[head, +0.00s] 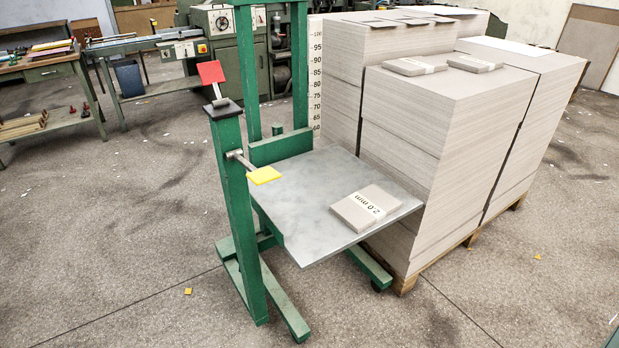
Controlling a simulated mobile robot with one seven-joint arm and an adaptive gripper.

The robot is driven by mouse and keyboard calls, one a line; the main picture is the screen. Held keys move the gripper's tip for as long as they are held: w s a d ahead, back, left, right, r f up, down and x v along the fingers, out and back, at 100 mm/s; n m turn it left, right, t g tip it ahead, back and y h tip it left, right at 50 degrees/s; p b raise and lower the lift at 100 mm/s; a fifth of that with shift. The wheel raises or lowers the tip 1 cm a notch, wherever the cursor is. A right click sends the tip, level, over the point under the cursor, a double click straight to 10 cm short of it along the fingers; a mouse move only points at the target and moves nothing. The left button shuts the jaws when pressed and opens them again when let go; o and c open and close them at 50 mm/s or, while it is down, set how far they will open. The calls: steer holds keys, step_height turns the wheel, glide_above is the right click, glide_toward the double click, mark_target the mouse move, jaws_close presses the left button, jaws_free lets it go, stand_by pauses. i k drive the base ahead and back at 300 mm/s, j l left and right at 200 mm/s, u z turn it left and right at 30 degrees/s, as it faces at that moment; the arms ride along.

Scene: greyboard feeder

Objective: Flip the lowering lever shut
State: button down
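A green lift stand has a post (232,200) at its front left carrying two levers. A red paddle lever (211,73) stands up, slightly tilted, from a dark plate on the post's top. A yellow paddle lever (264,175) sticks out to the right from the post's side on a short metal rod, roughly level, above the platform's left edge. No marking shows which of them is the lowering lever. My gripper is not in view.
The stand's grey platform (300,222) holds a banded greyboard bundle (364,207). Tall greyboard stacks (400,210) on pallets stand close behind and right. Green stand legs (285,305) reach forward on the floor. The floor in front and left is mostly clear. Benches (45,70) stand back left.

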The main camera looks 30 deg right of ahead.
mark_target(211, 72)
steer(key=i+l, duration=0.1)
steer(key=i, duration=1.1)
